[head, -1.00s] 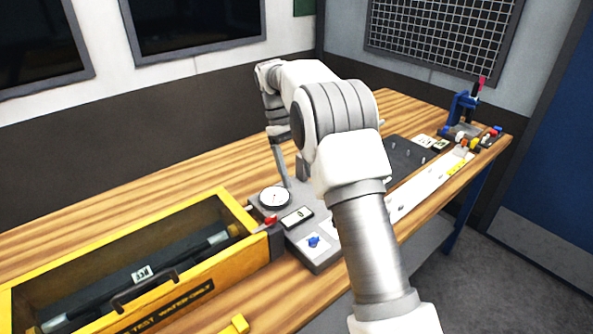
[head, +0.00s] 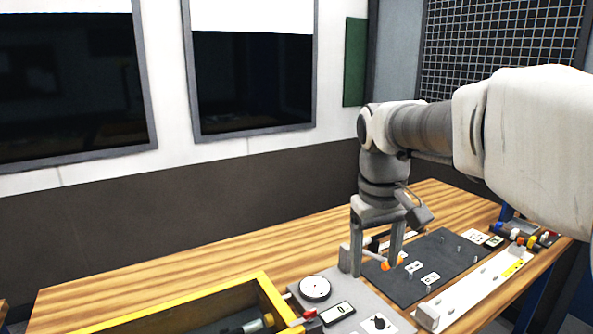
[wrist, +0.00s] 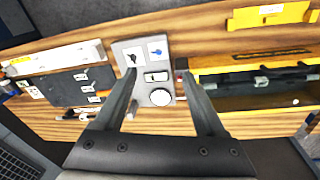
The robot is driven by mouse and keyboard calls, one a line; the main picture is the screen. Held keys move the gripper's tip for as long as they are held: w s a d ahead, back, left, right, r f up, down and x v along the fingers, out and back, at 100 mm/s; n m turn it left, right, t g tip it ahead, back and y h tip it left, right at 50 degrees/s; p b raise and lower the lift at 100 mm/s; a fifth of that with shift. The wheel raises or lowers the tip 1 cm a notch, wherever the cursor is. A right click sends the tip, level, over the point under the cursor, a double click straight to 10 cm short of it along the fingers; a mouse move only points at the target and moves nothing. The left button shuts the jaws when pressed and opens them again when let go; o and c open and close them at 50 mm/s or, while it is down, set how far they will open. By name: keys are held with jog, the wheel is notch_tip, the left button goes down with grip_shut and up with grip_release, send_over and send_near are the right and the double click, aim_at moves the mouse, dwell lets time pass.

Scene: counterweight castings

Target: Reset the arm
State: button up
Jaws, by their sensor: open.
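My gripper (head: 374,266) points down over the bench, with its two fingers apart and nothing visible between them. In the head view it stands in front of the area between a grey gauge panel (head: 350,292) and a dark pegboard plate (head: 440,265). My wrist view shows the open fingers (wrist: 157,78) on either side of the grey panel, which bears a round white dial (wrist: 161,97), a small display (wrist: 156,76), a black knob and a blue knob. How high the fingertips are above the bench I cannot tell.
A yellow-rimmed box (head: 262,284) lies left of the panel, holding a dark bar-like tool. A white strip (head: 470,295) and several small coloured parts (head: 525,236) lie to the right. The wooden bench (head: 150,275) is clear along its back left.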

jog(key=s+f+m+t, duration=0.1)
jog(key=s+t, duration=0.1)
jog(key=s, duration=0.6)
jog(key=s+f+m+t, duration=0.2)
jog(key=s, duration=0.6)
jog(key=shift+d+f+t+y, duration=0.3)
jog(key=shift+d, duration=0.1)
